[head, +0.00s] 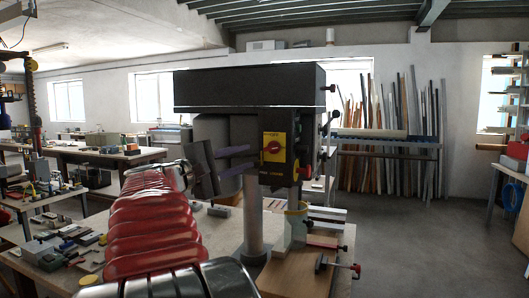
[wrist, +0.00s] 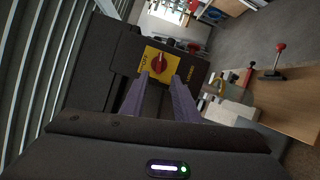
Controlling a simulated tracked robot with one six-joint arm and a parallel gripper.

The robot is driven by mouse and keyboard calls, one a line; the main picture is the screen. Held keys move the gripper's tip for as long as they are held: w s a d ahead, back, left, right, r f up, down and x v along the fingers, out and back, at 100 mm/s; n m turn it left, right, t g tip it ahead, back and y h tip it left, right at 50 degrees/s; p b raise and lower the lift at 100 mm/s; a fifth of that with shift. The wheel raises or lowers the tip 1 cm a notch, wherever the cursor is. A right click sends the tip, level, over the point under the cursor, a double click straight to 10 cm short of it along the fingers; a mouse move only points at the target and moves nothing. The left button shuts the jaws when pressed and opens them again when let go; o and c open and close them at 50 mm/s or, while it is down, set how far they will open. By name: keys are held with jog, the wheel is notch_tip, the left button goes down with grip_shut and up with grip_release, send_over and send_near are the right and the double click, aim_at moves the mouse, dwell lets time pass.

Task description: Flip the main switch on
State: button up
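The main switch is a red rotary knob (head: 273,147) on a yellow plate (head: 274,138), on the front of a dark drill-press head (head: 250,87). In the wrist view the knob (wrist: 161,61) is ahead, between and just beyond the fingertips, with the yellow plate (wrist: 151,54) around it. My gripper (head: 249,159) has two purple fingers, apart and empty, pointing at the switch from the left. In the wrist view my gripper (wrist: 160,76) is open, its tips close to the plate. I cannot tell whether they touch it. The knob's exact setting is too small to read.
Below the press a wooden board (head: 310,272) with red-handled clamps (head: 322,262) lies on the bench. A grey column (head: 253,215) and a yellowish cup (head: 296,220) stand under the head. A lever with dark knobs (head: 329,125) sticks out at the right.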

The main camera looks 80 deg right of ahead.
aim_at(269, 149)
jog(key=x, duration=0.9)
jog(key=shift+s+d, duration=0.1)
jog(key=shift+s, duration=0.1)
grip_shut()
